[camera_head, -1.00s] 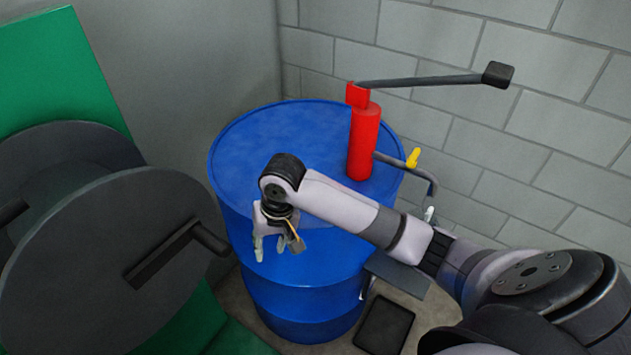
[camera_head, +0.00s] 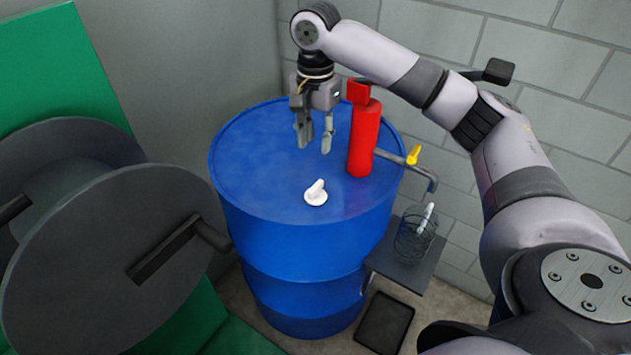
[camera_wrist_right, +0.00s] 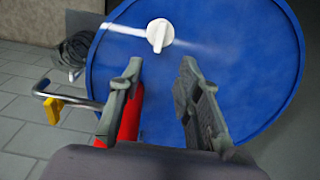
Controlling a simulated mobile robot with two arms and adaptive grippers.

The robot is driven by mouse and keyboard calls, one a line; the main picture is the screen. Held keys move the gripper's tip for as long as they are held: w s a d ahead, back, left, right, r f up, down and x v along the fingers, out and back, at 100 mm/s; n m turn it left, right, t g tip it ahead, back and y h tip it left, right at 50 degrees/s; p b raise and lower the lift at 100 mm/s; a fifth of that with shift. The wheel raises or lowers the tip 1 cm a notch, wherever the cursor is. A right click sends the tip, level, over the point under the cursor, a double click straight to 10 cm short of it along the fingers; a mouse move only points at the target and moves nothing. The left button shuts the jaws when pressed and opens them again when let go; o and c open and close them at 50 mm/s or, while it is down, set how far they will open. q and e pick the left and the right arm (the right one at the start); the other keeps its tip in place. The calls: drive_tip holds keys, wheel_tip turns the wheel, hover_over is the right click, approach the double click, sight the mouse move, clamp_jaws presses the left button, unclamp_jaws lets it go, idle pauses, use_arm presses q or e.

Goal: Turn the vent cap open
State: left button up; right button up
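The white vent cap (camera_head: 316,193) sits on the top of the blue drum (camera_head: 262,165), towards its front edge, with a raised grip ridge. It also shows in the right wrist view (camera_wrist_right: 160,36), beyond the fingertips and near the top. My right gripper (camera_head: 315,150) hangs above the back part of the drum top, behind the cap and left of the red pump (camera_head: 364,140). Its fingers are apart with nothing between them, and it does not touch the cap. My left gripper is not in view.
The pump's spout has a yellow tap (camera_head: 413,155). A wire basket (camera_head: 415,238) stands on a small shelf (camera_head: 418,272) at the drum's right. A large grey reel (camera_head: 115,265) stands at the left. A block wall is behind. A black tray (camera_head: 384,323) lies on the floor.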

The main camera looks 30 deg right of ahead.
sight(316, 186)
wheel_tip(316, 186, down, 14)
drive_tip(key=shift+r, duration=0.25)
drive_tip(key=shift+c, duration=0.2)
clamp_jaws()
idle(0.4)
